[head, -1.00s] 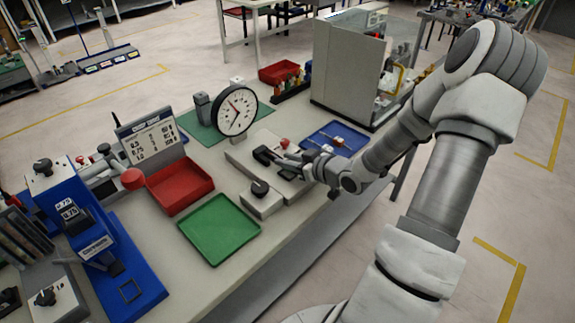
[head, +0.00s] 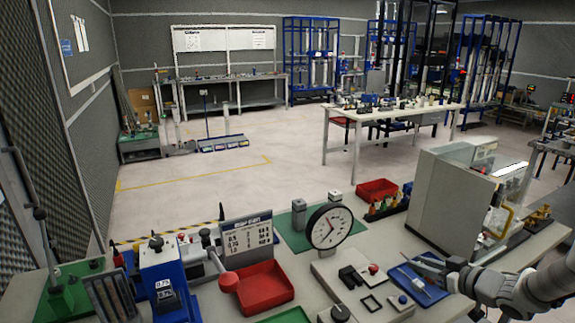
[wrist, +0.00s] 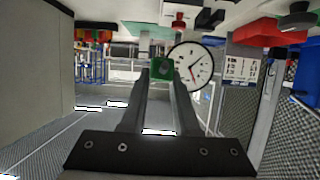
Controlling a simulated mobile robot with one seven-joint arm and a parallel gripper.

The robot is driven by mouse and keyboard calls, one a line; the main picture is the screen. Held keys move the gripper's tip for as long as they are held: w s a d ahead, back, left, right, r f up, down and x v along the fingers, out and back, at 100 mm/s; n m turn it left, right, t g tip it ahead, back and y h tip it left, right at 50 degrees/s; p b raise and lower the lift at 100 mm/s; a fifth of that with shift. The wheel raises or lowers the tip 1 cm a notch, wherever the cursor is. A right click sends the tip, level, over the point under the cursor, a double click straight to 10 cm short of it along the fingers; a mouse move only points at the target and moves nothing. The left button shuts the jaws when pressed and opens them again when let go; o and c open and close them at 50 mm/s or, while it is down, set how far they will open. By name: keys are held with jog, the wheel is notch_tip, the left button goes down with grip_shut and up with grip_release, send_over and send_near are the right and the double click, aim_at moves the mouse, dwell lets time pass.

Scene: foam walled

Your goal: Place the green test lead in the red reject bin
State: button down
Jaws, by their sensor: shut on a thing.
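My gripper (head: 422,262) is over the blue tray (head: 437,297) at the right of the bench in the head view. In the wrist view, my gripper (wrist: 162,72) is shut on a small green piece, the green test lead (wrist: 163,68), between its fingertips. The lead cannot be made out in the head view. A red open bin (head: 265,287) sits on the bench to the left, in front of a number board. A smaller red bin (head: 377,189) stands at the back of the bench. I cannot read a reject label on either.
A dial gauge (head: 329,226) stands on a green mat between the bins. A pale fixture (head: 345,268) with a red knob lies between my gripper and the left red bin. A blue press (head: 163,270) is at the left. A grey cabinet (head: 446,200) is behind my gripper.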

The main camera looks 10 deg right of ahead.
jog(key=w+a+m+h, duration=0.1)
jog(key=w+a, duration=0.2)
jog(key=a, duration=0.4)
jog(key=w+a, duration=0.4)
jog(key=a, duration=0.4)
jog(key=s+a+f+m+h, duration=0.2)
jog(key=a+f, duration=0.1)
jog(key=a, duration=0.2)
jog(key=s+a+f+m+h, duration=0.1)
jog(key=s+a+f+h, duration=0.1)
jog(key=a, duration=0.3)
jog(key=w+d+r+n+y, duration=0.1)
jog(key=w+d+r+y, duration=0.15)
jog(key=d, duration=0.35)
jog(key=w+d+r+n+y, duration=0.1)
jog(key=d+r+n, duration=0.15)
jog(key=d, duration=0.35)
jog(key=shift+n+y, duration=0.25)
jog(key=shift+y, duration=0.5)
jog(key=s+d, duration=0.2)
jog(key=d, duration=0.2)
jog(key=s+d, duration=0.2)
jog(key=d, duration=0.3)
jog(key=s+d, duration=0.3)
jog(key=d, duration=0.1)
jog(key=shift+d, duration=0.4)
jog(key=shift+f, duration=0.1)
